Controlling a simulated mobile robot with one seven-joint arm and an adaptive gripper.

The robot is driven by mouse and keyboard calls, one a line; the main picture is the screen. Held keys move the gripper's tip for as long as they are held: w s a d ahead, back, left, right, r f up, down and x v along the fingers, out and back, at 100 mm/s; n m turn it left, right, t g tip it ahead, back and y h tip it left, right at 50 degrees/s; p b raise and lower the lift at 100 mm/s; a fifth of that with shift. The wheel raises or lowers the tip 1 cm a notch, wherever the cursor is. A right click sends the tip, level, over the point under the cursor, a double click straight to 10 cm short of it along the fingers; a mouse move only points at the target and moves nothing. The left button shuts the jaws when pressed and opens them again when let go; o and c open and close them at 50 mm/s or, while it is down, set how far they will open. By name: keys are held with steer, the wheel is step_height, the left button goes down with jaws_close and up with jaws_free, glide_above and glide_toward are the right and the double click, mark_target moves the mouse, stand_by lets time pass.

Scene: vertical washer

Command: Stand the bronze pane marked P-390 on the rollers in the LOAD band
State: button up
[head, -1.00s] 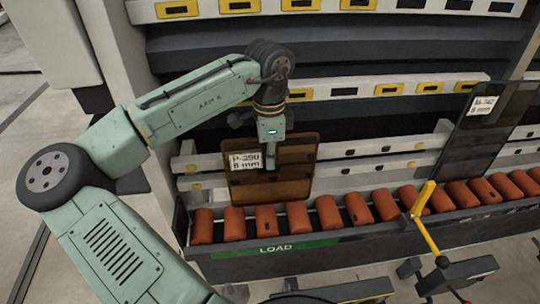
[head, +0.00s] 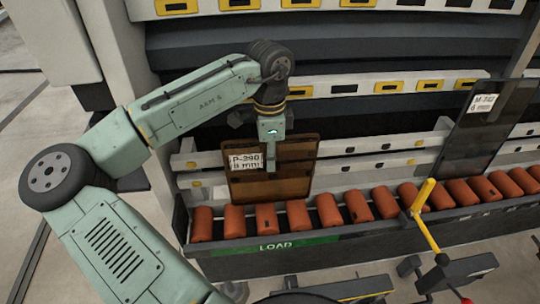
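The bronze pane (head: 293,184) with the white P-390 label (head: 246,161) is upright above the left part of the orange rollers. Its lower edge is at or just above the rollers (head: 297,217); I cannot tell whether it touches them. My gripper (head: 271,158) reaches down over the pane's top edge at its middle and appears shut on it. The far finger is hidden behind the pane. The green LOAD band (head: 275,246) marks the front rail below the left rollers, under the pane.
A dark pane labelled M-742 (head: 484,132) stands on the rollers at the right. A yellow lever (head: 424,205) rises in front of the rollers between the panes. Pale horizontal rails (head: 375,148) run behind them. Rollers between the two panes are clear.

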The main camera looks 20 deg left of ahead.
steer(key=shift+w, duration=0.1)
step_height(320, 180, up, 12)
steer(key=shift+w+a, duration=0.15)
steer(key=shift+w, duration=0.05)
stand_by(0.5)
steer(key=shift+r, duration=0.1)
step_height(320, 180, up, 10)
steer(key=w+p, duration=0.1)
steer(key=p, duration=0.7)
steer(key=shift+a, duration=0.2)
stand_by(0.4)
